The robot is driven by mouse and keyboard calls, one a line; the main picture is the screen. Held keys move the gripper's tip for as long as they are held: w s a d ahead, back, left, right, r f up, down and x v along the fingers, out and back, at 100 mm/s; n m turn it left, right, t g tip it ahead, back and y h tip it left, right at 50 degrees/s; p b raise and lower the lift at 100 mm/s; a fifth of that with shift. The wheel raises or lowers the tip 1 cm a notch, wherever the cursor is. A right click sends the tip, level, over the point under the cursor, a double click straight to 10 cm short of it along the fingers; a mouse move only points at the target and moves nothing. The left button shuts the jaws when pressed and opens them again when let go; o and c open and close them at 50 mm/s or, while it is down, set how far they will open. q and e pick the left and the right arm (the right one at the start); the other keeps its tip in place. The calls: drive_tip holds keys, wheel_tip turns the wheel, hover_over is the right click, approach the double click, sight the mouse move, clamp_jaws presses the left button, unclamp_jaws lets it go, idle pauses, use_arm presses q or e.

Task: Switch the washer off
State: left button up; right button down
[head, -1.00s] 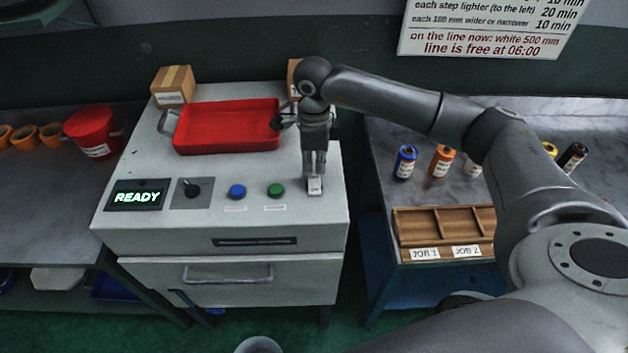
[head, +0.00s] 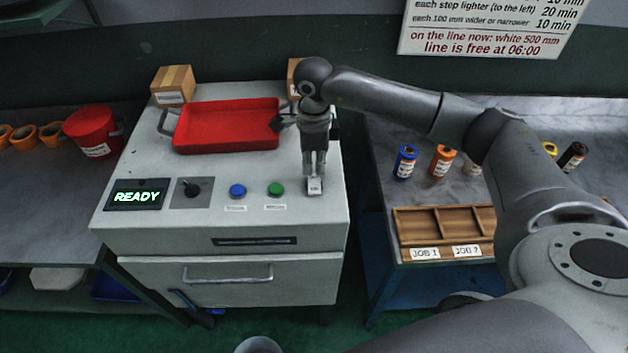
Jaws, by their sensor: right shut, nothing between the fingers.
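The washer (head: 225,223) is a pale grey cabinet at the centre left. Its display (head: 137,195) glows and reads READY. Right of the display on the same top are a black rotary knob (head: 192,189), a blue button (head: 237,191) and a green button (head: 275,189). My right gripper (head: 314,187) points down, shut and empty, at the right end of this row of controls. My left gripper is not in view.
A red tray (head: 225,128) lies on the washer's top behind the controls, with a cardboard box (head: 173,85) behind it. A red bucket (head: 90,133) stands on the left bench. The right table holds several small canisters and a wooden divided tray (head: 402,223).

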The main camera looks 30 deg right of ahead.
sight(314, 177)
drive_tip(key=shift+f+b, duration=0.9)
drive_tip(key=shift+f, duration=0.15)
drive_tip(key=shift+r, duration=0.1)
idle(0.3)
drive_tip(key=shift+r+p, duration=1.85)
drive_tip(key=shift+r, duration=1.6)
